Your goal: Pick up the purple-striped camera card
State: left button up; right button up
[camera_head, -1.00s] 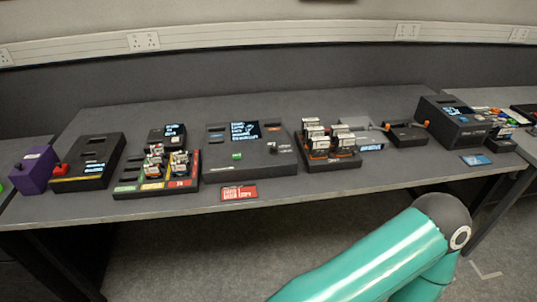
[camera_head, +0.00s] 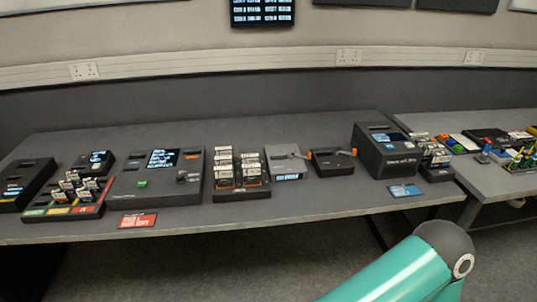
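Small white-labelled cards stand upright in several holders on the grey table. One group stands in a black rack (camera_head: 241,195) near the middle. Another group stands in a tray with green, yellow and red sections (camera_head: 62,211) at the left. More cards stand in a holder (camera_head: 437,174) at the right end. The cards are too small to tell whether any has a purple stripe. A teal arm of mine comes in at the bottom right, below the table edge. Neither gripper shows in the view.
A large black device with a screen (camera_head: 157,178) stands between the card tray and the rack. A grey device (camera_head: 286,163), a black box (camera_head: 331,163) and a tall black box (camera_head: 387,150) stand right of the rack. A red card (camera_head: 138,220) and a blue card (camera_head: 405,191) lie near the front edge.

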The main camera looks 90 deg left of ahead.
aim_at(70, 186)
jog(key=z, duration=0.5)
jog(key=i, duration=0.25)
jog(key=u, duration=2.25)
jog(key=i, duration=0.2)
jog(key=u, duration=1.85)
jog(key=i, duration=0.2)
jog(key=u, duration=1.15)
jog(key=k, duration=0.35)
jog(key=u, duration=0.55)
jog(key=i, duration=1.4)
jog(key=z, duration=0.55)
